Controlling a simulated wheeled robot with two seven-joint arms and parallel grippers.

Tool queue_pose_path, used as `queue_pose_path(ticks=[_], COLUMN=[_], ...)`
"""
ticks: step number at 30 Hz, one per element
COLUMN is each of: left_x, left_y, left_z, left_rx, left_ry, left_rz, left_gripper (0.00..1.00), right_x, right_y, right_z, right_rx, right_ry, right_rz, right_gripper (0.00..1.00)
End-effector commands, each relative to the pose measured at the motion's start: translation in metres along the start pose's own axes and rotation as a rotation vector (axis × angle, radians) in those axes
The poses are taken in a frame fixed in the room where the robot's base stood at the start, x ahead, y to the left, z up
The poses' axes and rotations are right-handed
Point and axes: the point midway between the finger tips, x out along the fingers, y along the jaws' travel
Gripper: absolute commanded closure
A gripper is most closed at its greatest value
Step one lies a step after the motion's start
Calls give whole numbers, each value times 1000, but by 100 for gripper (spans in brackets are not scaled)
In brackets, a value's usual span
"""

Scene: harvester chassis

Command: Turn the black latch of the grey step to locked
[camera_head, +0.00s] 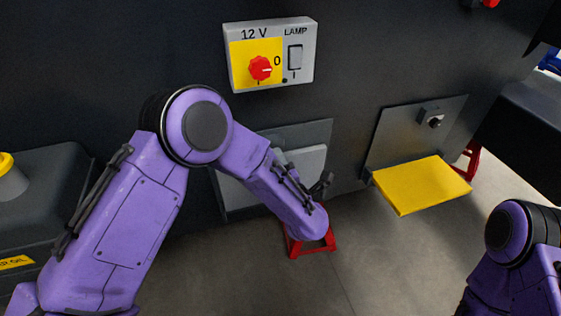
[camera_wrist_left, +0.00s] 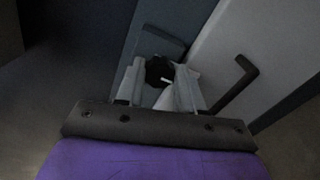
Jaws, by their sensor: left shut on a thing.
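The black latch (camera_wrist_left: 158,69) is a round dark knob with a short white mark, seen in the left wrist view. My left gripper (camera_wrist_left: 162,78) has its two pale fingers on either side of the latch and is shut on it. The grey step (camera_head: 305,160) stands folded up against its plate in the head view, partly behind my left arm. It also shows as a light panel in the left wrist view (camera_wrist_left: 222,48). In the head view my left arm hides the latch. My right gripper is out of view; only part of the right arm shows at lower right.
A yellow step (camera_head: 420,185) is folded down at right, its plate bearing another dark knob (camera_head: 435,122). A switch box (camera_head: 305,68) with a red knob (camera_head: 260,68) is above. Red stands (camera_head: 310,245) are below. A dark handle (camera_wrist_left: 238,82) is beside the left fingers.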

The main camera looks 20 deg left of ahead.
Motion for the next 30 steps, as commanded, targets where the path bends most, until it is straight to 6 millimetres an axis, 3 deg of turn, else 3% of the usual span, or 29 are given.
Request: queue_pose_path(ticks=[4, 5, 7, 17, 30], left_x=[-1, -1, -1, -4, -93], left_y=[-1, -1, -1, 0, -1], left_z=[0, 0, 0, 0, 0], left_rx=[3, 3, 2, 0, 2], left_ry=[-2, -2, -2, -2, -4], left_rz=[-2, -2, -2, -1, -1], left_gripper=[94, 60, 37, 37, 37], right_x=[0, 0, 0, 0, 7], right_y=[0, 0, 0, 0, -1], right_z=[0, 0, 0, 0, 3], right_rx=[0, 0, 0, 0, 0], right_ry=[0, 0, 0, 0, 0], right_rz=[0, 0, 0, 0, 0], right_gripper=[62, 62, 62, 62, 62])
